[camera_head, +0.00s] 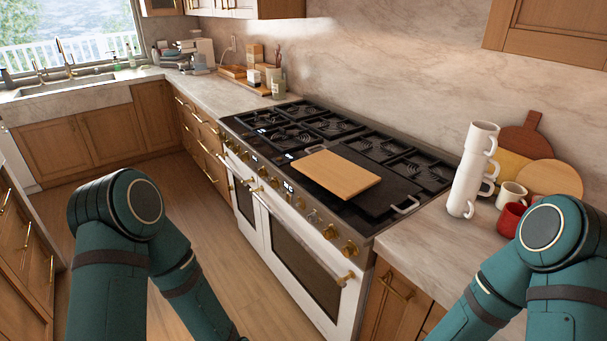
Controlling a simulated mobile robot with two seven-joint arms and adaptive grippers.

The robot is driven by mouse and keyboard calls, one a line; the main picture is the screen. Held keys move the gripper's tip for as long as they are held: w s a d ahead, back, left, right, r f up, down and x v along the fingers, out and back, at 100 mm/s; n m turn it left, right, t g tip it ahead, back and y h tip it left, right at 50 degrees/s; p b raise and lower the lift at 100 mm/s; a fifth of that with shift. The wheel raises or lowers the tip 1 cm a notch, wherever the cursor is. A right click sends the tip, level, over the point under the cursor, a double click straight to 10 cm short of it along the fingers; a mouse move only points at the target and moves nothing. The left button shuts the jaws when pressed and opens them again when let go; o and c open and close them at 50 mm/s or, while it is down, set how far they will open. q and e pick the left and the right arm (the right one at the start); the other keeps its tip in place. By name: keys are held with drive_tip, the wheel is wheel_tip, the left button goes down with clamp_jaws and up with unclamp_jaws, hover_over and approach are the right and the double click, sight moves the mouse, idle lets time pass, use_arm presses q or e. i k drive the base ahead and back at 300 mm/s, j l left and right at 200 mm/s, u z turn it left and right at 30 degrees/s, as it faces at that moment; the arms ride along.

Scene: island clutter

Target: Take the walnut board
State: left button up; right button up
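A dark reddish-brown paddle-shaped board (524,140) leans against the marble wall at the right; it is the darkest board in view and looks most like walnut. Its lower part is hidden behind a yellowish board (511,166) and a light round board (553,179). A pale rectangular wooden board (336,173) lies flat on the stove's dark griddle plate. My two teal arms show at the lower left and lower right, but both grippers are outside the picture.
A tall stack of white mugs (468,175), a cream mug (509,195) and a red mug (511,218) stand in front of the leaning boards. The stove (300,215) has open burner grates. Some counter (425,240) beside it is clear.

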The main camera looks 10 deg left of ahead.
sight(346, 180)
drive_tip(key=i+j+z, duration=0.1)
drive_tip(key=z, duration=0.35)
drive_tip(key=j+z, duration=0.2)
drive_tip(key=z, duration=0.25)
drive_tip(key=i+j+z, duration=0.1)
drive_tip(key=j+z, duration=0.15)
drive_tip(key=j, duration=0.2)
drive_tip(key=i+j+z, duration=0.1)
drive_tip(key=j+z, duration=0.15)
drive_tip(key=j, duration=0.25)
drive_tip(key=j+z, duration=0.2)
drive_tip(key=j, duration=2.25)
